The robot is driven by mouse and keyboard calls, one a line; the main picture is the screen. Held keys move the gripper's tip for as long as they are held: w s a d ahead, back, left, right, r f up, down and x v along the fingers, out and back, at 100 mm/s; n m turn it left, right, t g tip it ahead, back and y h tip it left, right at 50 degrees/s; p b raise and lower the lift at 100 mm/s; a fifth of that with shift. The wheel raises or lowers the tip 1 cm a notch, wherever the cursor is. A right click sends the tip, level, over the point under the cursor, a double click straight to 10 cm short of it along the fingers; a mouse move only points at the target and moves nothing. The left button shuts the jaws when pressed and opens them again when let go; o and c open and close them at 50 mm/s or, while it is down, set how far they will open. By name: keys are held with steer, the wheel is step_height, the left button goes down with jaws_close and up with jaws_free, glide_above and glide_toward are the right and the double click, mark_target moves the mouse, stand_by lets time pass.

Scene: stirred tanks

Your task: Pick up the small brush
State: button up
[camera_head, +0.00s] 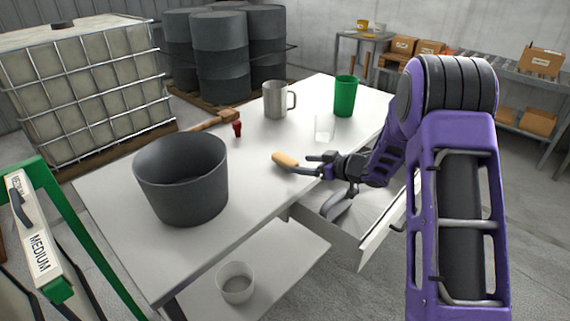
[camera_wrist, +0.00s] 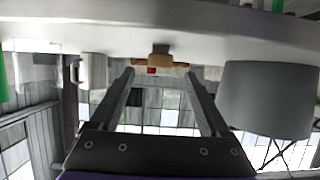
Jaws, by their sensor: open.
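The small brush, as I take it, is a short tan piece (camera_head: 285,159) on the white table (camera_head: 262,185), just left of my gripper's fingertips in the head view. In the wrist view, which is upside down, the tan piece (camera_wrist: 160,60) with a darker part is ahead, between the two fingers. My gripper (camera_head: 306,165) reaches in from the right, low over the table near its front edge. The fingers (camera_wrist: 160,73) are apart with nothing held. Whether a finger touches the brush, I cannot tell. Its bristles are not clear.
A dark grey bucket (camera_head: 182,190) stands left of the brush. A wooden-handled tool (camera_head: 211,121), a red item (camera_head: 237,129), a metal mug (camera_head: 275,100), a clear glass (camera_head: 324,128) and a green cup (camera_head: 345,97) are behind. An open drawer (camera_head: 372,238) juts out beneath my gripper.

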mark_target(291, 161)
steer(key=x, duration=0.5)
steer(key=b+x, duration=0.1)
steer(key=x, duration=0.2)
steer(key=shift+w+a+r, duration=0.1)
steer(key=shift+r, duration=0.15)
jaws_close()
